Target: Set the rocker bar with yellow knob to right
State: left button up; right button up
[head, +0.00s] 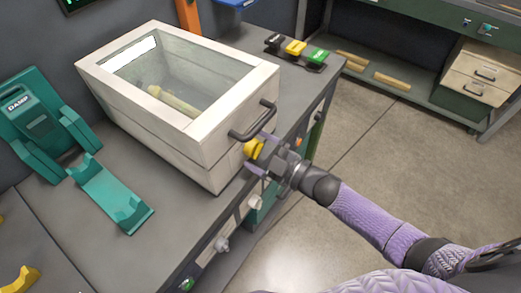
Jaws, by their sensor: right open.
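A yellow knob (253,148) shows at the front of the white box, below its dark handle. My right gripper (258,154) is at this knob, with its lavender fingers apart on either side of it. The gripper is open, and I cannot tell whether a finger touches the knob. The bar behind the knob is hidden by the gripper, so its tilt cannot be read. My left gripper is out of view.
The white glass-topped box (150,126) stands on the grey bench, with a turned wood piece (174,101) inside. A dark handle (250,124) sticks out above my gripper. A teal stand (110,190) is at left. Black, yellow and green blocks (295,48) stand behind. Floor at right is clear.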

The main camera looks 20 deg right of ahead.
jog(key=p+v, duration=0.1)
jog(key=v, duration=0.9)
